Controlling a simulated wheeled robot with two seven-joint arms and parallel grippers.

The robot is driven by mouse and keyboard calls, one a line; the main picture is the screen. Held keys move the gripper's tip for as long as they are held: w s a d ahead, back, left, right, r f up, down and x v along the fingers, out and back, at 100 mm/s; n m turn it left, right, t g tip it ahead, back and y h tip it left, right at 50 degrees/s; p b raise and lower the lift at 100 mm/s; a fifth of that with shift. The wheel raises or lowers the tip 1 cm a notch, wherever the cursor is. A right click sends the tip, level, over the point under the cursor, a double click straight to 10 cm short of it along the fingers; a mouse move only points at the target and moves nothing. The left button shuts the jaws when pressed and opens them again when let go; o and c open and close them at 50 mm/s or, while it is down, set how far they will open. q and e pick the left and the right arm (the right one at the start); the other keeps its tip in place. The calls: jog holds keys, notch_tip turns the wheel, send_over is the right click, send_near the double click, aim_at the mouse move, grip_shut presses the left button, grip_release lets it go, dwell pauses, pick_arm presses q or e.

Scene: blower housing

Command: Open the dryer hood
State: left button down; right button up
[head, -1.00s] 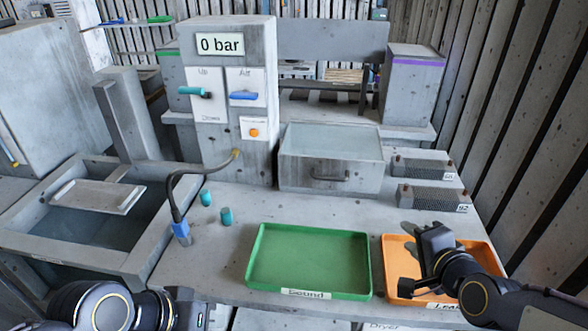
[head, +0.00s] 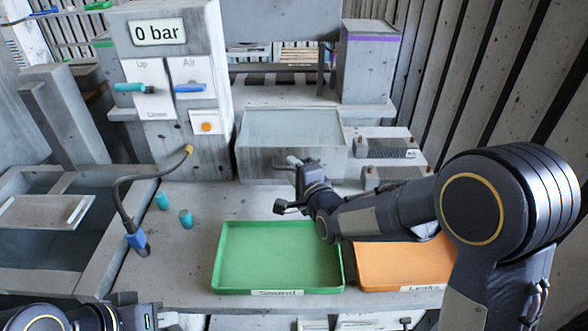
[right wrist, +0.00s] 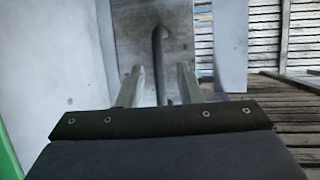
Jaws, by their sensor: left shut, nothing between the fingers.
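The dryer hood (head: 290,160) appears to be the grey box with a pale, glassy top at the back middle of the bench. It is closed, with a bar handle (head: 288,163) on its front. My right gripper (head: 297,168) is at this handle and partly hides it in the head view. In the right wrist view the handle (right wrist: 160,62) runs upright between the two open fingers (right wrist: 158,85), with a gap on each side. My left gripper (head: 168,318) is shut and empty at the lower left, far from the hood.
A green tray (head: 225,270) and an orange tray (head: 385,270) lie in front of the hood, under my right arm. Ribbed blocks (head: 386,148) sit right of it. A control column (head: 180,100) reading 0 bar stands left. A water tank (head: 85,265) is further left.

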grip_shut()
dwell(0.3)
